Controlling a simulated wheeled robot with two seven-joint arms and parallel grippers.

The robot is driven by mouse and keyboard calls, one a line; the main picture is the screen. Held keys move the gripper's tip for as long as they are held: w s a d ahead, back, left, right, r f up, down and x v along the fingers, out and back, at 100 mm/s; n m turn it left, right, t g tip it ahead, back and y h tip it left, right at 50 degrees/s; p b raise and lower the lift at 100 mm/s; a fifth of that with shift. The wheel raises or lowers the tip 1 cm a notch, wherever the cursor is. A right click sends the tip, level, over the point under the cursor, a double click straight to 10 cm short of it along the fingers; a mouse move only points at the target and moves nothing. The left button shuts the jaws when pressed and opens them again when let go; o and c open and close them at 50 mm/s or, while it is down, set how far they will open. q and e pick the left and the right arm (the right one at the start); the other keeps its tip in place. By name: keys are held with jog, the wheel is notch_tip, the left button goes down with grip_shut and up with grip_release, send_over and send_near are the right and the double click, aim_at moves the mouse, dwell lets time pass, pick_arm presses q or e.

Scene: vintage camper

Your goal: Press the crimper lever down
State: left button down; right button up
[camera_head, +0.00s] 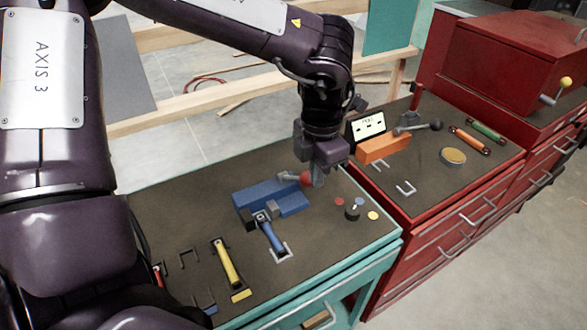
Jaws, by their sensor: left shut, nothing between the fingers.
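The crimper (255,196) appears as a blue block-shaped bench tool on the dark top of the teal cabinet. Its grey lever (289,176) lies low over the block and ends in a red ball knob (305,178). My left gripper (318,181) is shut and empty, pointing down right beside the red knob, on its right. The fingers overlap the knob's edge in this view, so I cannot tell whether they touch it. The arm comes in from the left and over the top. My right gripper is not in view.
A blue-handled tool (271,236) and a yellow-handled tool (228,263) lie in front. Small round knobs (352,211) are to the right. The red cabinet holds an orange block (383,148) with a black-knobbed lever, a round tin (453,157) and a small sign (369,125).

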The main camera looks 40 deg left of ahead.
pick_arm(q)
notch_tip(320, 180, up, 6)
jog(key=p, duration=0.3)
dwell(0.7)
